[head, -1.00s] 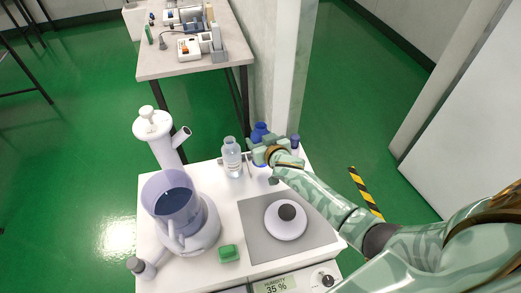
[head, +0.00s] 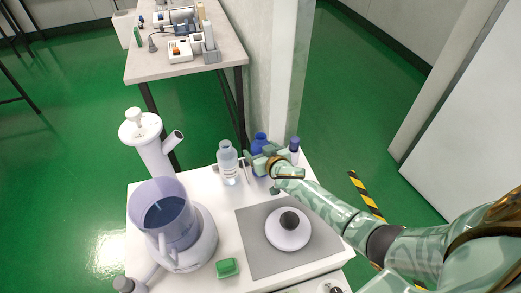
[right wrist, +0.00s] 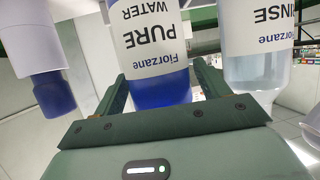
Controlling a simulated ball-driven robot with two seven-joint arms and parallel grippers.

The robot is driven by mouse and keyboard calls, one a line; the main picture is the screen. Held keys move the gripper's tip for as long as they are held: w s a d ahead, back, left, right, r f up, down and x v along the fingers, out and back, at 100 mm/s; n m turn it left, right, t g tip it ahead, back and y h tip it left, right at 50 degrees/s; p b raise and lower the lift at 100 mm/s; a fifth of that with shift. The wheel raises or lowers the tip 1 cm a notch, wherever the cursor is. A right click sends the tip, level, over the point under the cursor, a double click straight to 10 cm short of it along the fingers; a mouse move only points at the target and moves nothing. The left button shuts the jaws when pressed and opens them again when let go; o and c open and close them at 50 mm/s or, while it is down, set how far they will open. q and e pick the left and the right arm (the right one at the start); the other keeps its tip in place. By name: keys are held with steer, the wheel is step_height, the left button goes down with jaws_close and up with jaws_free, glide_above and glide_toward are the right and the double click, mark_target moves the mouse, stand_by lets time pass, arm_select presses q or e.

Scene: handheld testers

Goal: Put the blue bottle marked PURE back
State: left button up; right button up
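The blue bottle marked PURE (head: 259,141) stands upright at the back edge of the white bench top, partly hidden by my right gripper. My right gripper (head: 262,163) is at the bottle, low over the bench. In the right wrist view, which shows the labels upside down, the PURE bottle (right wrist: 155,50) is between the two fingers of the right gripper (right wrist: 160,80). A thin gap shows beside the right-hand finger, so the fingers look open around it. My left gripper is not in view.
A clear RINSE bottle (head: 228,165) stands close on the left, also in the wrist view (right wrist: 258,65). A white bottle with a blue cap (head: 294,146) is on the right. A jug of dark liquid (head: 168,215), a green block (head: 227,268) and a grey mat (head: 262,258) are nearer.

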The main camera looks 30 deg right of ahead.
arm_select(q)
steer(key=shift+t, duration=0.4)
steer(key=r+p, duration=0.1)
steer(key=p, duration=0.1)
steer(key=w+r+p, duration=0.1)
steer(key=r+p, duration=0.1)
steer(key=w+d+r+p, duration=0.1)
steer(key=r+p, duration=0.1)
arm_select(e)
steer(key=v, duration=1.2)
steer(key=shift+r, duration=0.25)
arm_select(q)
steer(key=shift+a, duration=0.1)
arm_select(e)
steer(key=shift+s+d, duration=0.1)
steer(key=shift+d, duration=0.05)
